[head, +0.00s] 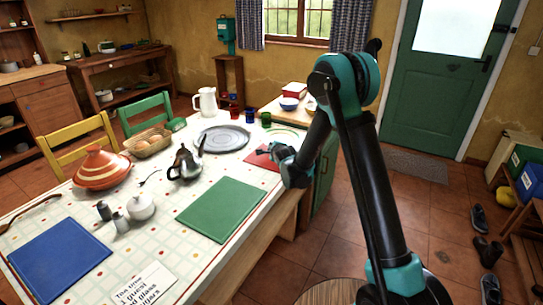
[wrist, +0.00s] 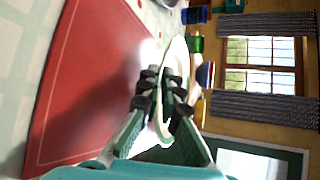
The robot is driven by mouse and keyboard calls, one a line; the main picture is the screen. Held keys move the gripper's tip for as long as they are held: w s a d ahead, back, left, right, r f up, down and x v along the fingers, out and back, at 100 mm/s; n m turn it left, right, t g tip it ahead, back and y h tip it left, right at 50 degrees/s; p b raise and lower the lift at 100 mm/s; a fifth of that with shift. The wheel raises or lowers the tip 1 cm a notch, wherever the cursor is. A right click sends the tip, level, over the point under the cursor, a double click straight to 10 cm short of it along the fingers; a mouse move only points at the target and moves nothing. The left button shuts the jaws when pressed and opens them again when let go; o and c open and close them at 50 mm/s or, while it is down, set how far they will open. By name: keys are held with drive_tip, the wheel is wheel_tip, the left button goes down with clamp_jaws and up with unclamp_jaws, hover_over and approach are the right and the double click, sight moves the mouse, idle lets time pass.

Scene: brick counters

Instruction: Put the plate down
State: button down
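A pale plate with a green rim (head: 287,138) is at the far right corner of the tiled table, beside and partly over the red mat (head: 259,160). My gripper (head: 266,151) is at the near side of the plate, above the red mat. In the wrist view the plate (wrist: 178,52) is seen nearly edge-on. My gripper (wrist: 162,84) is closed on its rim. The red mat (wrist: 90,85) fills the left of that view. The gap between plate and mat cannot be judged well.
A grey round tray (head: 224,138), a metal teapot (head: 185,164) and a white pitcher (head: 206,101) stand left of my gripper. Red, blue and green glasses (head: 250,115) stand behind it. A green mat (head: 220,208) and a blue mat (head: 59,260) lie bare.

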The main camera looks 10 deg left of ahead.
drive_tip(key=shift+f, duration=2)
drive_tip(key=c, duration=2)
unclamp_jaws()
drive_tip(key=shift+s, duration=0.1)
